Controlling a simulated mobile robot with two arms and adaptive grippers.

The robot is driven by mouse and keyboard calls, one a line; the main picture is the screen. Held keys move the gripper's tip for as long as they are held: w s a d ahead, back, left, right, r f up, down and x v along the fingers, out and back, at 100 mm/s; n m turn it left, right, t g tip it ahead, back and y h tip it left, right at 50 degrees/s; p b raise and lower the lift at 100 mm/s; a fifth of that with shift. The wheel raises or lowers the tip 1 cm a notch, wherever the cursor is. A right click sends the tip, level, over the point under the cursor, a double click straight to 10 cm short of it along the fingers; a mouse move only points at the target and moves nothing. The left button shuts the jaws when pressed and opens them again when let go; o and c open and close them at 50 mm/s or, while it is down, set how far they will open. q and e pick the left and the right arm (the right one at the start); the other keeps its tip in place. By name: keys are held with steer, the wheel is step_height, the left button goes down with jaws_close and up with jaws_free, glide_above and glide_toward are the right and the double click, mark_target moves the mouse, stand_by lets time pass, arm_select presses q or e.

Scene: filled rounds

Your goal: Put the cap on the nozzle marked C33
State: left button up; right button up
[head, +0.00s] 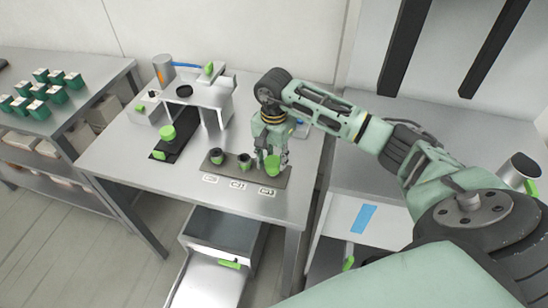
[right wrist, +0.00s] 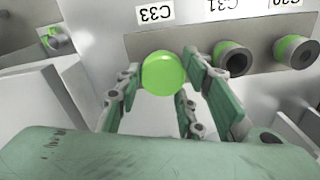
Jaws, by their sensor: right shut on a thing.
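A round bright green cap (head: 272,168) is between the fingers of my right gripper (head: 271,158), at the right end of a grey strip (head: 224,173). The right wrist view shows the cap (right wrist: 163,73) between the fingertips of my right gripper (right wrist: 160,68), beside the label C33 (right wrist: 155,13). The cap and fingers hide the nozzle at C33, so I cannot tell whether the cap touches it. Two other nozzles, the middle one (right wrist: 233,58) by label C31 and the end one (right wrist: 296,50), are green with dark open mouths. My left gripper is not in view.
A silver press-like machine (head: 215,95) stands at the back of the metal table. A black strip with a green round piece (head: 168,132) lies left of the nozzles. An open drawer (head: 205,283) is below the front edge. Green boxes (head: 50,85) stand on the left shelf.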

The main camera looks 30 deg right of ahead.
steer(key=shift+f+b, duration=0.2)
steer(key=shift+b, duration=0.1)
steer(key=o, duration=1)
steer(key=shift+o, duration=0.6)
steer(key=o, duration=0.4)
steer(key=shift+r, duration=0.15)
steer(key=shift+r+p, duration=1.7)
steer(key=shift+r, duration=1.7)
